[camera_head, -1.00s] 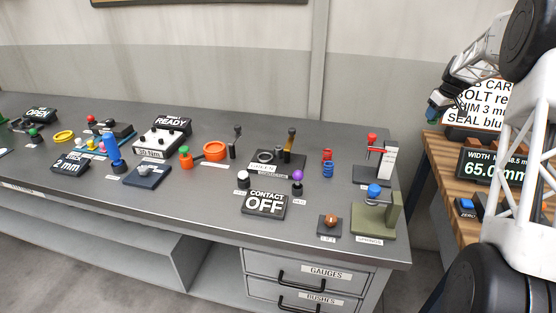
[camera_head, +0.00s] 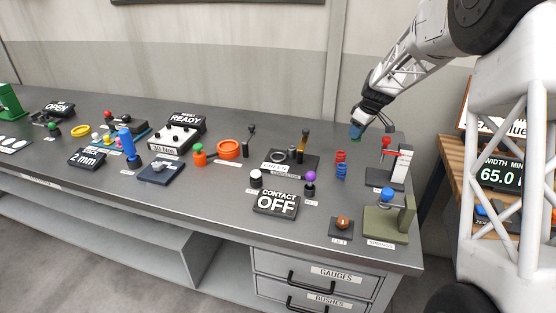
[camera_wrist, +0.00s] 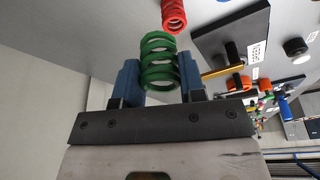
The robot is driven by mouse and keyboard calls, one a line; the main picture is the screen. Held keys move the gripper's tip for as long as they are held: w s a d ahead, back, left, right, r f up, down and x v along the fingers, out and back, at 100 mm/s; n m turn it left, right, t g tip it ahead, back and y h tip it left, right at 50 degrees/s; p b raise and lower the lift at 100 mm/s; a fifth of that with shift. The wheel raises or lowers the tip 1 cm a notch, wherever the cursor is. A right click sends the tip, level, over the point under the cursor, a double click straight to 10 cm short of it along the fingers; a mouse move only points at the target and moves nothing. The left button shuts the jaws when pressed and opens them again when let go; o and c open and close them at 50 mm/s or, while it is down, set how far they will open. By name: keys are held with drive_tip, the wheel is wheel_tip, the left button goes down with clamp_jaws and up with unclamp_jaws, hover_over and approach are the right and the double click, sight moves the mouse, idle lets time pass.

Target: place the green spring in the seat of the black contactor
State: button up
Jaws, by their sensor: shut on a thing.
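The green spring (camera_wrist: 158,62) is between the two blue fingers of my gripper (camera_wrist: 158,82) in the wrist view, its coils upright in the picture. My gripper is shut on it. In the head view my gripper (camera_head: 357,131) hangs above the back right of the bench, behind and right of the black contactor; the spring is barely visible there. The black contactor (camera_head: 314,164) is a low black plate with a grey ring, a dark post and a brown-orange lever. A black plate (camera_wrist: 225,38) in the wrist view is probably the contactor. I cannot make out the seat clearly.
A red spring (camera_head: 341,156) and a blue spring (camera_head: 341,172) stand right of the contactor. A red-handled stand (camera_head: 400,165) and an olive spring press (camera_head: 398,222) are farther right. A purple-knobbed post (camera_head: 310,182) and the CONTACT OFF sign (camera_head: 276,203) are in front.

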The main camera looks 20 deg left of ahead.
drive_tip(key=s+a+f+n, duration=0.2)
drive_tip(key=s+a, duration=0.8)
drive_tip(key=s+a+f+n+g, duration=0.1)
drive_tip(key=s+a+f+n, duration=0.1)
drive_tip(key=s+a, duration=0.8)
drive_tip(key=shift+s+n, duration=0.35)
drive_tip(key=shift+n, duration=0.15)
drive_tip(key=shift+w, duration=0.15)
hover_over(275, 158)
drive_tip(key=d, duration=0.1)
drive_tip(key=shift+f, duration=0.7)
drive_tip(key=shift+d, duration=0.1)
drive_tip(key=shift+f, duration=0.1)
drive_tip(key=shift+f, duration=1.65)
drive_tip(key=shift+f, duration=0.15)
drive_tip(key=o, duration=1)
